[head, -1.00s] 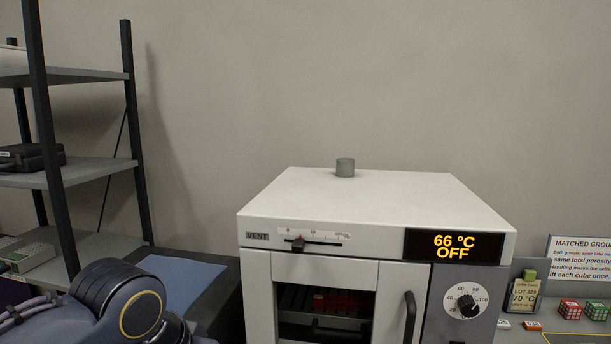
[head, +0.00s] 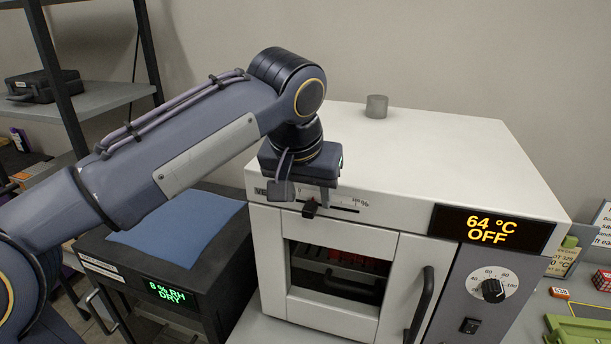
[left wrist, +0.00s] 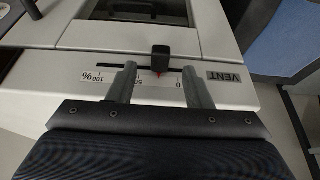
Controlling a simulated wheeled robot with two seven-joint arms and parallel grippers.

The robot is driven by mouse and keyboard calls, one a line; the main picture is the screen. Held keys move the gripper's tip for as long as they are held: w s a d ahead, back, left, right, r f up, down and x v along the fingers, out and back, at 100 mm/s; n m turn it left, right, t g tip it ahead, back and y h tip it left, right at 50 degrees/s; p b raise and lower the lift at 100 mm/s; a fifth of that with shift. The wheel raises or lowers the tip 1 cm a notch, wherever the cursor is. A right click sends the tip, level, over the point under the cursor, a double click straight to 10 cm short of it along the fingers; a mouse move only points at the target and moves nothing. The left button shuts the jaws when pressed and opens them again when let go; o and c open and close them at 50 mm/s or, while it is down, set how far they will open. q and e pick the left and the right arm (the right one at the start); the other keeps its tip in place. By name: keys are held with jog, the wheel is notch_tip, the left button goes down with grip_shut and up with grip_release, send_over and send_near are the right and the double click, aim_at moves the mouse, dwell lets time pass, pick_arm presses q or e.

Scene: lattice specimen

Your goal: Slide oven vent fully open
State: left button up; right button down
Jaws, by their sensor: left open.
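The oven (head: 460,150) has a vent slider on its front top edge. The slider's dark knob (head: 311,208) sits on a slot with a percent scale. In the left wrist view the knob (left wrist: 160,60) and its red pointer stand between the 0 and 50 marks, nearer 0. My left gripper (head: 308,196) is at the oven's front edge, pointing down over the scale. In the left wrist view its two fingers (left wrist: 160,72) are open, one on each side of the knob, with gaps showing. The VENT label is partly hidden by the gripper in the head view. My right gripper is out of view.
The oven door with its handle (head: 420,303) is below the slider. The display (head: 490,229) reads 64 °C OFF. A grey cylinder (head: 376,106) stands on the oven top. A dark dry cabinet (head: 205,270) with a blue mat (head: 180,232) stands left, below my arm.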

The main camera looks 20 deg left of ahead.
aim_at(354, 208)
pick_arm(q)
jog(key=shift+x, duration=1.15)
grip_shut()
jog(key=shift+s+d+r+p, duration=0.1)
jog(key=shift+d+p, duration=0.5)
jog(key=shift+d, duration=0.85)
jog(key=shift+s+d+p, duration=0.1)
jog(key=shift+d+p, duration=0.45)
jog(key=shift+d, duration=1.75)
grip_release()
